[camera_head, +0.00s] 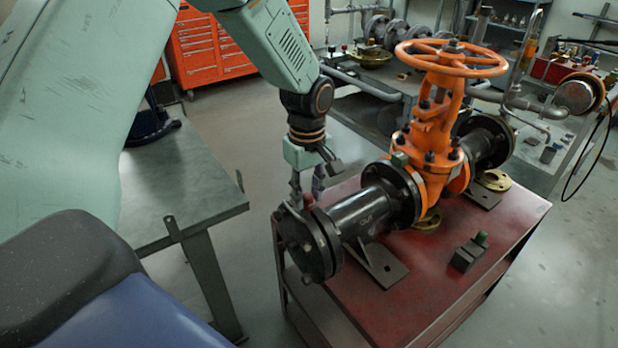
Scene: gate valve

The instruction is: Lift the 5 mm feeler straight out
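My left gripper (307,194) points down at the top of the flange pair (312,243) on the near end of the black pipe (362,212). Its two fingers show slightly apart, but the tips are small and I cannot tell whether anything is between them. I cannot make out the 5 mm feeler for certain. A dark block with a green top (468,253) stands on the red table. My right gripper is not in view.
The valve's orange handwheel (452,58) rises to the right of my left arm. The red table (400,308) has bare room at its front. A grey-green table (185,190) stands at the left. A grey workbench (375,112) with pipe parts stands behind.

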